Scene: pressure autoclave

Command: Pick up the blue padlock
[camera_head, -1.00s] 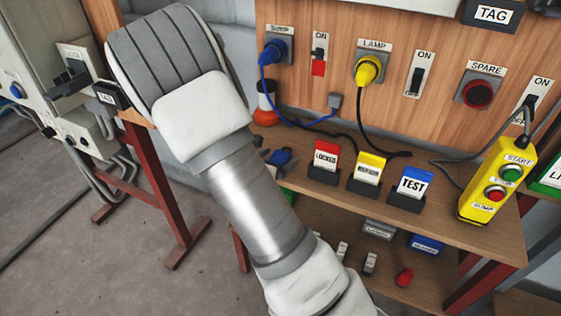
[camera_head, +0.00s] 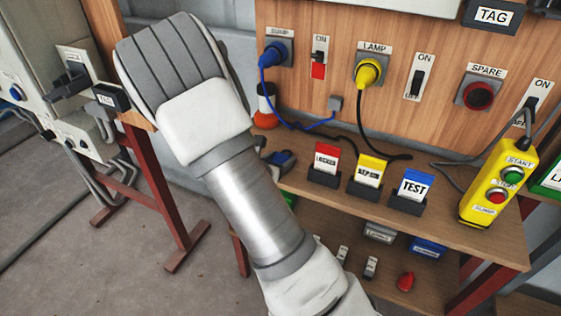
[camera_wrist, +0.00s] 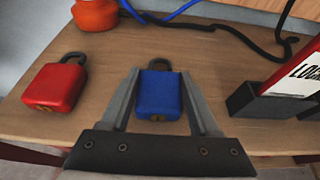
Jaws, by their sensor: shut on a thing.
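The blue padlock (camera_wrist: 159,95) lies on the wooden shelf in the wrist view, its dark shackle pointing away from me. My gripper (camera_wrist: 159,88) has one finger on each side of the padlock's body and is shut on it. The padlock still appears to be at shelf level; I cannot tell whether it is clear of the surface. In the head view my arm covers the gripper, and only part of the blue padlock (camera_head: 281,158) shows beside the arm.
A red padlock (camera_wrist: 56,86) lies to the left on the shelf (camera_wrist: 218,62). An orange object (camera_wrist: 95,14) stands behind it. A black holder with a red "LOCKED" card (camera_wrist: 265,103) is close on the right. Dark and blue cables run along the back. A yellow pendant (camera_head: 497,185) stands farther right.

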